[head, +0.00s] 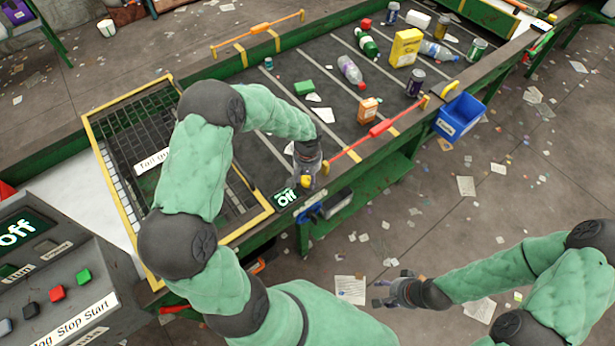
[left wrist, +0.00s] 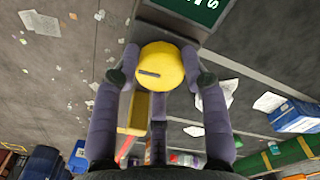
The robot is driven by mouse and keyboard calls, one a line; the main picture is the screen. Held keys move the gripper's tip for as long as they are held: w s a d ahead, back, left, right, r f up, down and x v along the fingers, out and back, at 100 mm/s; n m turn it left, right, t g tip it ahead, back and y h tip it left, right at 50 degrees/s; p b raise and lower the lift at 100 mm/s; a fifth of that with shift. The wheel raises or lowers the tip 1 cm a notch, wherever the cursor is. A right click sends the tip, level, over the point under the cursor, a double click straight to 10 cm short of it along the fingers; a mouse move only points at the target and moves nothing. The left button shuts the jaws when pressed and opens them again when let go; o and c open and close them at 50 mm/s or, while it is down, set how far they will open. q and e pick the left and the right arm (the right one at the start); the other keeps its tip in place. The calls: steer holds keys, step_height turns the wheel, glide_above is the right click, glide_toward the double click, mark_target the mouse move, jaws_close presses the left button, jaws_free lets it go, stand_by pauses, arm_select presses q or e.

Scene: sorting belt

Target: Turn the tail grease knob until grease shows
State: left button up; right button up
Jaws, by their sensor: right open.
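The tail grease knob (left wrist: 160,68) is a round yellow knob with a dark slot mark, seen large in the left wrist view. It also shows in the head view (head: 306,182), at the belt's near edge. My left gripper (head: 308,165) is over it, with its fingers (left wrist: 160,62) closed against both sides of the knob. A small dark display (head: 285,197) beside the knob reads "off". No grease is visible around the knob. My right gripper (head: 395,290) is open and empty, over the floor at the lower right.
A yellow-framed mesh guard (head: 268,209) covers the belt's tail. The belt (head: 325,55) carries bottles, cans and boxes. A blue bin (head: 460,116) hangs at its near side. A control panel (head: 60,285) at lower left also shows "off". Scattered papers lie on the floor.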

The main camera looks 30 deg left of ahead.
mark_target(307, 179)
arm_select(q)
steer(key=shift+m, duration=0.3)
steer(key=m+b, duration=0.1)
steer(key=m, duration=0.2)
steer(key=shift+m, duration=0.4)
steer(key=m, duration=0.5)
steer(key=shift+m, duration=0.3)
steer(key=o, duration=1.2)
steer(key=shift+c, duration=0.2)
step_height(307, 179, up, 12)
